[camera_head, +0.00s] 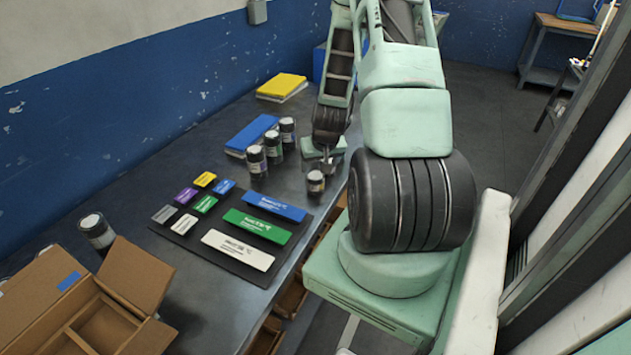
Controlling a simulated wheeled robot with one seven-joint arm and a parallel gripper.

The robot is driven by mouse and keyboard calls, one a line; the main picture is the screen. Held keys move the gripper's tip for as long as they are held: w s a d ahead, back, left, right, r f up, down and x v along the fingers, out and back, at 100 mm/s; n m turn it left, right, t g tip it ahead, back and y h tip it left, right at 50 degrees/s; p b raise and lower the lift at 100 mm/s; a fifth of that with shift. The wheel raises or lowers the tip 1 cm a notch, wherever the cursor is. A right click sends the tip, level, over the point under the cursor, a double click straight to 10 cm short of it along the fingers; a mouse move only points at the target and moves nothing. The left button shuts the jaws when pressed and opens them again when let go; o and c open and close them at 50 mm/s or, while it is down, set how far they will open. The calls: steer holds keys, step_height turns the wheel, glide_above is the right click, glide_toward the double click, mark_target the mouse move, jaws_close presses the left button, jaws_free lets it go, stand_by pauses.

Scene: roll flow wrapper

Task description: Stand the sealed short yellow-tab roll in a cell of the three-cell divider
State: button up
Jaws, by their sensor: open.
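My gripper (327,168) is open, pointing down near the table's far right edge. It is small and partly hidden by my arm, so the exact finger gap is hard to see. A short dark roll with a pale top (315,184) stands upright just below and left of the gripper; I cannot tell whether they touch. No yellow tab can be made out on it. A brown cardboard box with open flaps and inner dividers (134,322) is at the lower left, cut off by the picture edge; its visible cells look empty. I cannot tell how many cells it has.
Several taller dark rolls (256,163) stand left of the gripper. A dark mat (205,262) with coloured labelled plates lies between gripper and box. Another roll (97,232) stands behind the box. Blue (250,133) and yellow (282,85) stacks lie towards the wall.

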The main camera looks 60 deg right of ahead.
mark_target(316, 176)
steer(key=p+x, duration=0.1)
steer(key=x, duration=0.5)
steer(key=shift+f, duration=0.1)
steer(key=shift+p+x, duration=1.35)
steer(key=shift+x, duration=1.3)
steer(key=shift+w, duration=0.15)
steer(key=c, duration=1.1)
steer(key=shift+c, duration=0.6)
